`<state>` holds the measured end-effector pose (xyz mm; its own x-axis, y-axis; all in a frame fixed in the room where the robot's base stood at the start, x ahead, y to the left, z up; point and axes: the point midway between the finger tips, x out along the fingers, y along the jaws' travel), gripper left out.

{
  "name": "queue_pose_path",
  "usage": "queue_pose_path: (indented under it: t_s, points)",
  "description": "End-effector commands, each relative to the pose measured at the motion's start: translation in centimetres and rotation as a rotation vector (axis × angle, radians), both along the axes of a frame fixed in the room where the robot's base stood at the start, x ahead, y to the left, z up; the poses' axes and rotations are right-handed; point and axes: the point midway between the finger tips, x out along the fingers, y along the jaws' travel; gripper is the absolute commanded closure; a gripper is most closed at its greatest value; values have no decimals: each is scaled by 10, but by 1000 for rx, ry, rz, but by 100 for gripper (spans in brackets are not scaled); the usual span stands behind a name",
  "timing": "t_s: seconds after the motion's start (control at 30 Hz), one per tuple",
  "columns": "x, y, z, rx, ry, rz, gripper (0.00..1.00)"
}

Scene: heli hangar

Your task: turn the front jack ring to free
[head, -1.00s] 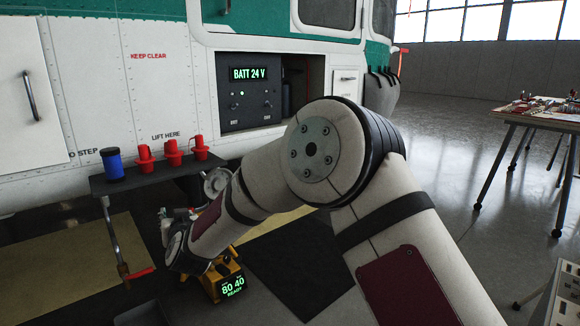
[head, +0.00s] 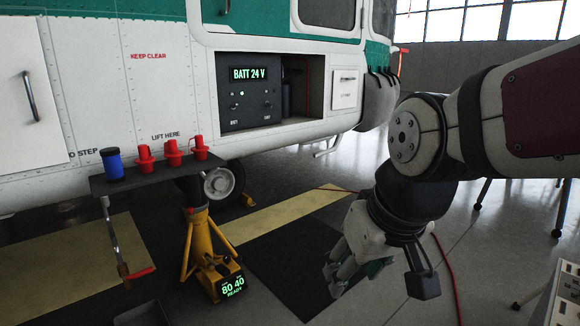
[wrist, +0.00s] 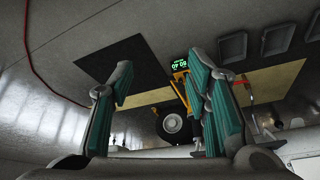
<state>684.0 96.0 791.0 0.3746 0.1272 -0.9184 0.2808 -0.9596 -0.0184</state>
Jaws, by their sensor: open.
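The yellow jack (head: 200,240) stands on the floor under the helicopter's belly, left of centre in the head view. Its green display (head: 232,287) reads 80 40 and READY. A narrow reddish band (head: 195,211) shows near its top; I cannot tell whether this is the ring or how it is set. My gripper (head: 340,273) is open and empty, to the right of the jack and well apart from it. In the wrist view, my gripper's spread fingers (wrist: 158,75) show teal pads. The jack (wrist: 181,83) shows beyond them, partly hidden by the right finger.
A dark shelf (head: 150,178) with a blue spool (head: 112,164) and red plugs (head: 172,153) stands left of the jack. A wheel (head: 221,182) is behind the jack. A red cable (head: 447,265) lies on the right. The dark mat (head: 290,260) between jack and gripper is clear.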

Motion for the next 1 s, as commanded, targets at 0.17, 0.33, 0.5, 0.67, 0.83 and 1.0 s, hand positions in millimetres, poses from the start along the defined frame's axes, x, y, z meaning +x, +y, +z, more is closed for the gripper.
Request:
queue_pose_path:
  t_s: [0.17,0.33,0.5,0.67,0.83,1.0]
  points:
    - [-89,-53,-7,-42,153,-130,56]
    - [-150,-79,-16,-60,265,-218,56]
    - [-201,-95,-25,-69,358,-290,56]
    - [-210,-98,-9,-71,376,-308,56]
    - [-204,-98,15,-68,353,-305,56]
    - [-196,-98,48,-64,325,-303,56]
